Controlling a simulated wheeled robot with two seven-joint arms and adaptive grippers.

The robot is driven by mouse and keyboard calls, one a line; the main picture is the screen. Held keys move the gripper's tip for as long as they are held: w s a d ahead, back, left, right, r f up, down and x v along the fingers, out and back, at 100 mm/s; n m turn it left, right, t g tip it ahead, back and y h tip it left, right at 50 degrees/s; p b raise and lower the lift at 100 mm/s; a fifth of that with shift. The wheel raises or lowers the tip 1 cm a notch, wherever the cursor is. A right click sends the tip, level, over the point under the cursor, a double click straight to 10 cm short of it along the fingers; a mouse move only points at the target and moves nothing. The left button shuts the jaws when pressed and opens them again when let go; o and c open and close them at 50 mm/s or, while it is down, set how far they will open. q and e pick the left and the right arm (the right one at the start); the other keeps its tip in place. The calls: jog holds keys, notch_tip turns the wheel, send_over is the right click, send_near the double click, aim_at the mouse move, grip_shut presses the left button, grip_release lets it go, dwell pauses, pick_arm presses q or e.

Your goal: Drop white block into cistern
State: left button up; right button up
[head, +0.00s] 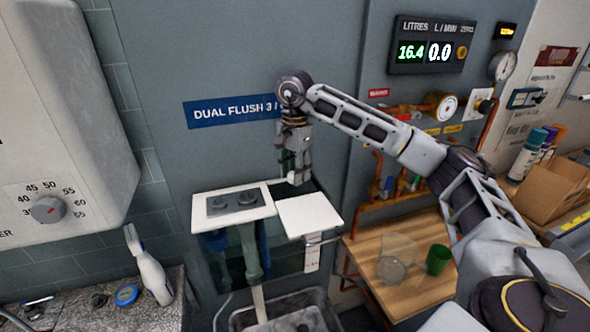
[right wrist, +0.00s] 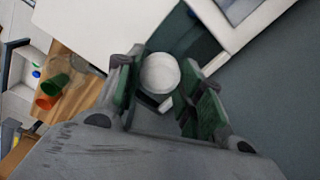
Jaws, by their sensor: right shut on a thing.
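The white block (right wrist: 160,74) shows in the right wrist view as a rounded white piece between the green finger pads. My right gripper (head: 297,178) is shut on it and points down; it also shows in the right wrist view (right wrist: 163,100). In the head view the block is not clearly visible. The gripper is over the dark gap of the cistern (right wrist: 188,38), between a white lid with a grey button plate (head: 204,213) and a plain white panel (head: 312,217). I cannot tell how far the block is above the opening. My left gripper is not in view.
A wooden bench (head: 375,278) at the right holds a green cup (head: 438,259) and a clear container (head: 395,262). Copper pipes and gauges are on the wall behind. A white spray bottle (head: 150,268) stands on the left counter. A grey sink (head: 290,312) is below.

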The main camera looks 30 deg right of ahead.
dwell(0.3)
jog(key=o, duration=1.1)
jog(key=shift+c, duration=0.2)
notch_tip(320, 180, up, 12)
dwell(0.9)
jog(key=shift+s+f, duration=0.1)
jog(key=shift+f, duration=0.05)
dwell(1.3)
